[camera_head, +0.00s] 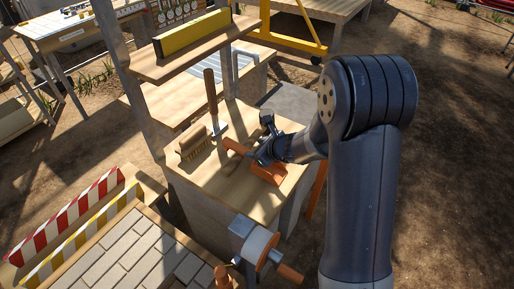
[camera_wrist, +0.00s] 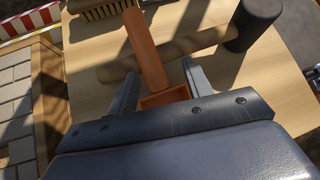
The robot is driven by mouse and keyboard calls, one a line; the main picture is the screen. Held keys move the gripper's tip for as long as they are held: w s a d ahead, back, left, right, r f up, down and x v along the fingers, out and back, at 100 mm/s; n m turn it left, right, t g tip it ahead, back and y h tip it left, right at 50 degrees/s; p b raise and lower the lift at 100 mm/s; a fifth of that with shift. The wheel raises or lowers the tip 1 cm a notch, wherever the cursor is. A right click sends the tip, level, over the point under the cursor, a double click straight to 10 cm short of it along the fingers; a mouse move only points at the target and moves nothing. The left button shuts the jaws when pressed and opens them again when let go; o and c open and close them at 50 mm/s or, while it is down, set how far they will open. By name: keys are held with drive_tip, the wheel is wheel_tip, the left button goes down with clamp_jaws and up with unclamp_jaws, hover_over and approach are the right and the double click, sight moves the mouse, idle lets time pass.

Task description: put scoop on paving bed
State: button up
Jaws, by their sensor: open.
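The orange scoop (camera_head: 270,173) lies on the wooden bench top, with its handle pointing to the upper left in the head view. In the wrist view the scoop's handle (camera_wrist: 146,48) runs up between the two fingers, and part of its body shows near the palm. My gripper (camera_head: 252,156) is open over the scoop, a finger on each side (camera_wrist: 158,82); whether they touch it I cannot tell. The gripper hides part of the scoop. The paving bed (camera_head: 128,247), with grey pavers, is at the lower left; its edge also shows in the wrist view (camera_wrist: 16,88).
A black-headed mallet (camera_wrist: 256,20) lies beside the scoop. A brush (camera_head: 193,143) and an upright wooden-handled tool (camera_head: 211,97) stand behind. A yellow bar (camera_head: 193,32) sits on the shelf above. A red-white striped barrier (camera_head: 70,214) edges the paving bed.

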drive_tip(key=p+v, duration=0.1)
drive_tip(key=v, duration=1)
drive_tip(key=shift+r, duration=0.25)
drive_tip(key=shift+o, duration=0.6)
drive_tip(key=shift+s+d, duration=0.2)
drive_tip(key=shift+d, duration=0.05)
drive_tip(key=shift+o, duration=0.8)
drive_tip(key=shift+f+b, duration=0.35)
drive_tip(key=shift+b, duration=0.1)
drive_tip(key=o, duration=0.7)
drive_tip(key=d+f+y+b, duration=0.1)
drive_tip(key=f+b, duration=0.1)
drive_tip(key=b, duration=0.1)
drive_tip(key=w+d+f+y+b, duration=0.1)
drive_tip(key=f+y+b, duration=0.1)
drive_tip(key=f+b, duration=0.1)
drive_tip(key=d+f+g+y+b, duration=0.1)
drive_tip(key=d+f+b, duration=0.1)
drive_tip(key=f+b, duration=0.1)
drive_tip(key=shift+w+n+b, duration=0.25)
drive_tip(key=shift+n+b, duration=0.15)
drive_tip(key=shift+b, duration=0.3)
drive_tip(key=shift+c, duration=0.2)
drive_tip(key=shift+d+f+y+b, duration=0.2)
drive_tip(key=shift+y+b, duration=0.15)
drive_tip(key=shift+y, duration=0.05)
drive_tip(key=b+x, duration=0.1)
drive_tip(key=x, duration=0.9)
drive_tip(key=shift+a+f, duration=0.1)
drive_tip(key=shift+a, duration=0.25)
